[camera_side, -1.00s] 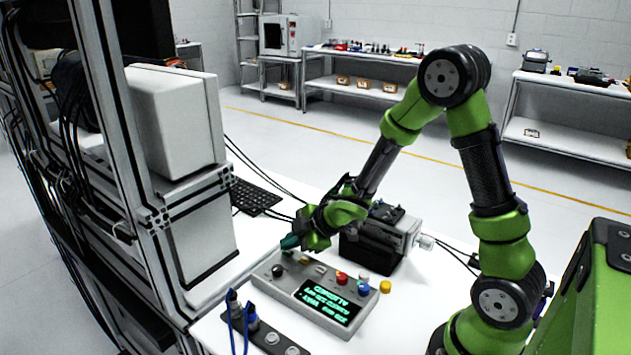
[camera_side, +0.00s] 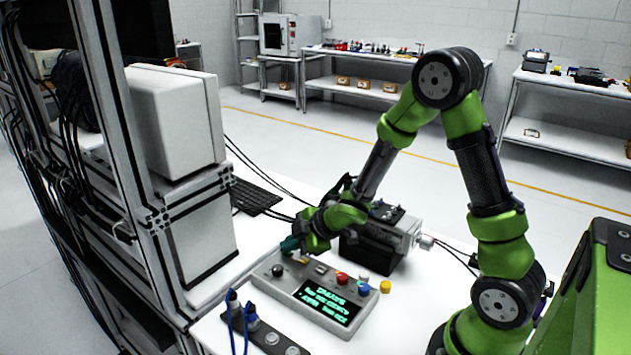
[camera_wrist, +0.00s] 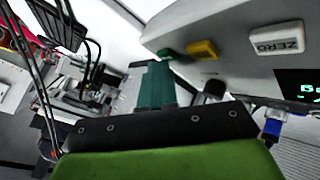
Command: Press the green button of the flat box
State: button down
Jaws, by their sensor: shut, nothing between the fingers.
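The flat box (camera_side: 285,287) is grey, with a lit display and several buttons on top, and lies on the white table in the side view. In the wrist view the box (camera_wrist: 225,22) fills the upper right, and the green button (camera_wrist: 167,53) shows at its edge beside a yellow button (camera_wrist: 203,49). My gripper (camera_side: 289,244) is shut and empty, its teal fingertips at the far edge of the box. In the wrist view the fingertips (camera_wrist: 157,68) are close to the green button; I cannot tell whether they touch. The green button is not discernible in the side view.
A white ZERO button (camera_wrist: 277,38) is farther right on the box. A black motor unit (camera_side: 372,250) stands behind the box. A dark panel with knobs and blue cables (camera_side: 262,338) lies in front. A keyboard (camera_side: 254,197) and rack (camera_side: 205,235) are to the left.

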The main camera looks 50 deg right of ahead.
aim_at(292, 254)
jog(key=shift+r, duration=0.8)
jog(key=shift+r, duration=2.5)
